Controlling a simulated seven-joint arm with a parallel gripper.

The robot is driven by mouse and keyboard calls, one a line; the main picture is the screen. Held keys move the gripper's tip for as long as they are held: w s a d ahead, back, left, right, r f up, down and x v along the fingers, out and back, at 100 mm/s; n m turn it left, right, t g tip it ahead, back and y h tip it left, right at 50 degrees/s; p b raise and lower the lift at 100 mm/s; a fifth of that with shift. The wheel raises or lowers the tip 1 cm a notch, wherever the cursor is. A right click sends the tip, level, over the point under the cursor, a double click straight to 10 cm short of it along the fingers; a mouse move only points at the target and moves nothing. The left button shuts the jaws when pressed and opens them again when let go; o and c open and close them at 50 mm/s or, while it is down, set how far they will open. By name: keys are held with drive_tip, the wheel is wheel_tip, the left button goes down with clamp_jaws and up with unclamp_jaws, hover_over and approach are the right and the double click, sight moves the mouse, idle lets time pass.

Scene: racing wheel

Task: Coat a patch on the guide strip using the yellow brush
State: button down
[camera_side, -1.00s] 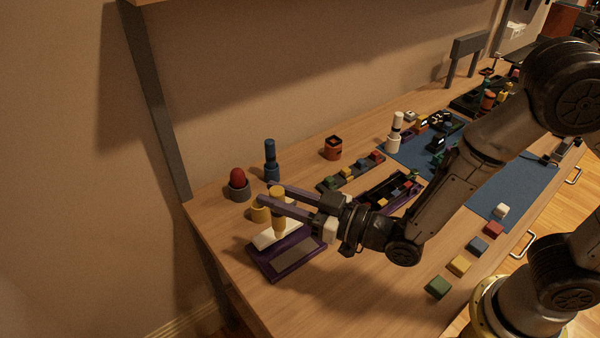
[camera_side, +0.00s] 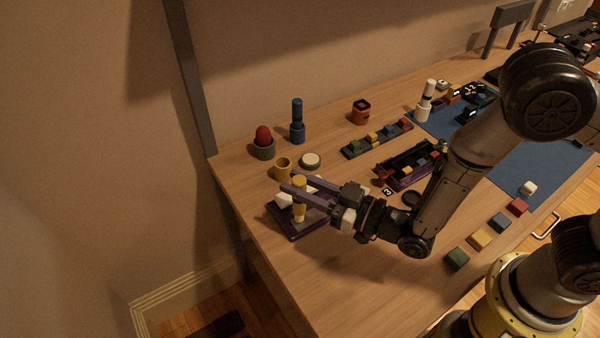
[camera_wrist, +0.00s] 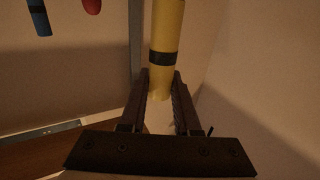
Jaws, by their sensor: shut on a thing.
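My gripper (camera_side: 294,184) is shut on the yellow brush (camera_side: 299,198), with its purple fingers on either side of the handle. The brush is about upright, pale tip downward, over a purple tray (camera_side: 293,232). I cannot tell whether the tip touches the surface. A white piece (camera_side: 283,200) shows on the tray; the guide strip is hard to make out and partly hidden by the brush and fingers.
An empty yellow cup (camera_side: 282,170), a round white-topped pot (camera_side: 311,160), a red egg-like thing in a grey cup (camera_side: 264,141) and a blue brush (camera_side: 297,120) stand behind. A purple box (camera_side: 408,165) lies right. Coloured blocks line the front. Bare table lies in front of the tray.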

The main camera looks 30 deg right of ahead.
drive_tip(key=shift+d+f, duration=0.75)
drive_tip(key=shift+d, duration=3.35)
drive_tip(key=shift+a, duration=3.95)
drive_tip(key=shift+a+r, duration=0.2)
drive_tip(key=shift+d+r, duration=0.1)
drive_tip(key=shift+r, duration=3.8)
